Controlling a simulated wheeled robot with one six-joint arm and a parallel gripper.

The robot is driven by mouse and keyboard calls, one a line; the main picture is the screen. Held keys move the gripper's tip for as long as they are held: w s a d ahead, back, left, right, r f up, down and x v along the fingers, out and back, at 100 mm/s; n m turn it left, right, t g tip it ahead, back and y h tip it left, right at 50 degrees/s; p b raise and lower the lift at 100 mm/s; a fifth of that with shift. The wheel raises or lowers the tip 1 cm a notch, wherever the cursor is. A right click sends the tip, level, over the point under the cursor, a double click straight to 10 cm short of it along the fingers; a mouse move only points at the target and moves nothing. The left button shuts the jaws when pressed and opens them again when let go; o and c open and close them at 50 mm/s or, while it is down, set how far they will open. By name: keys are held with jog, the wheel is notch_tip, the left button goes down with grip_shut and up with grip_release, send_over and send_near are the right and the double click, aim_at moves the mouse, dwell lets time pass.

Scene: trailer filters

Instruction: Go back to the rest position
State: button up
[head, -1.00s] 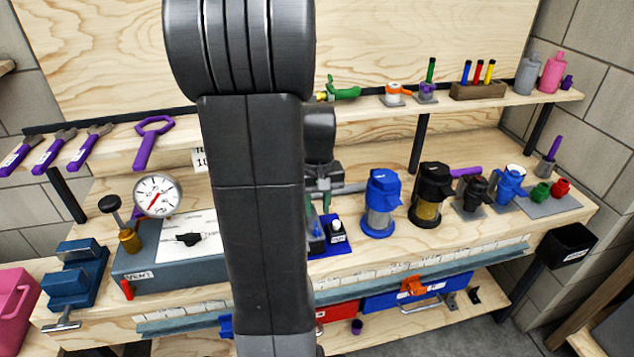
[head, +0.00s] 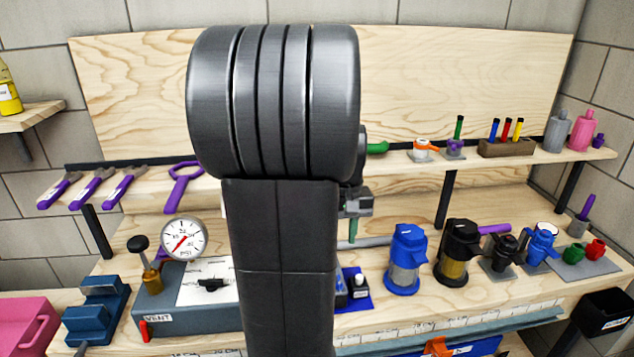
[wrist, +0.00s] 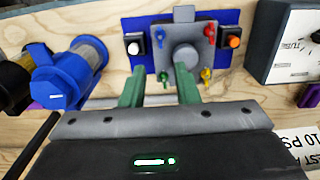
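My gripper (wrist: 160,85) shows two green fingers standing apart in the wrist view, with nothing held between them. Past the fingertips is a blue board (wrist: 228,20) carrying a grey block with small red, blue, yellow and green parts. In the head view my black arm stands upright in the middle and hides most of the gripper; one green finger (head: 353,229) shows at its right edge, above the bench. The blue board (head: 359,300) partly shows there, low beside the arm.
A blue-topped filter (head: 405,262) and a black-topped filter (head: 457,255) stand right of the arm. A gauge (head: 184,240) and test box (head: 186,302) stand left. A shelf (head: 400,190) with small tools runs behind.

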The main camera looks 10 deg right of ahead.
notch_tip(320, 180, down, 13)
jog(key=shift+f, duration=0.1)
jog(key=shift+n, duration=0.3)
dwell(0.4)
